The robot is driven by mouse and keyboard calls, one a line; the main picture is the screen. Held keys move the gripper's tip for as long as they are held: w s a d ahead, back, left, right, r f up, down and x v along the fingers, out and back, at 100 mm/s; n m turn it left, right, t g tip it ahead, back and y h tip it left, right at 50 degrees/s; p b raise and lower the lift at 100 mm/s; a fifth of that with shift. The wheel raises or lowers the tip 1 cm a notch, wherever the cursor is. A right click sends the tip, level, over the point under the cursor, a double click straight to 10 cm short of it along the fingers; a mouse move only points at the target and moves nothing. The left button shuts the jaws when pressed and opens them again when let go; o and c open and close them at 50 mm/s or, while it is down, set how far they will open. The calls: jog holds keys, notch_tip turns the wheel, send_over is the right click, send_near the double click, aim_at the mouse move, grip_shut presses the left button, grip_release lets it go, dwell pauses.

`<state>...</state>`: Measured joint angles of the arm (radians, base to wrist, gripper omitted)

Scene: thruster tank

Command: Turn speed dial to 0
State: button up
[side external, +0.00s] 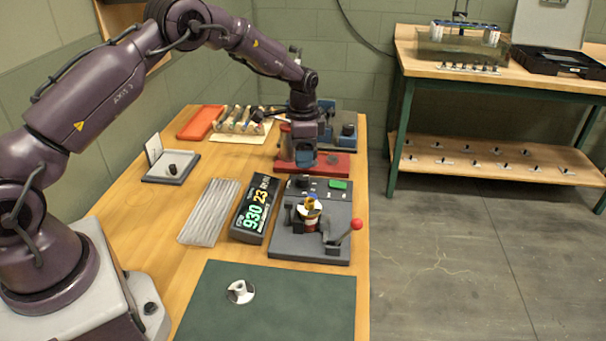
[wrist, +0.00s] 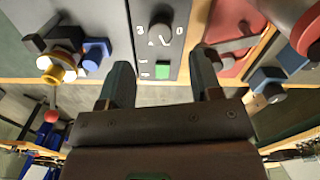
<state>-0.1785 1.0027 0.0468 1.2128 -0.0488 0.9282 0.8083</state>
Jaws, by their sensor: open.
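The speed dial (wrist: 160,33) is a dark knob on a grey panel (wrist: 178,12), with white tick marks beside it. In the side view the small dark dial (side external: 303,181) and the green button (side external: 338,184) are at the far end of the grey thruster fixture (side external: 290,247). My gripper (wrist: 163,62) is open and empty, its two fingers apart on either side of the button in the wrist view. In the side view my wrist is beyond the dial, above a red-based fixture.
A dark display box (side external: 255,208) showing 930 and 23 stands left of the fixture. A red-knobbed lever (side external: 356,224) juts out at right. The red-based fixture (side external: 328,164) is behind. A clear ribbed tray (side external: 209,211) and green mat (side external: 270,300) lie nearer; the mat is mostly clear.

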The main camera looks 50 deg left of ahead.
aim_at(303, 176)
notch_tip(303, 176, down, 7)
jog(key=shift+r, duration=0.15)
jog(key=c, duration=0.9)
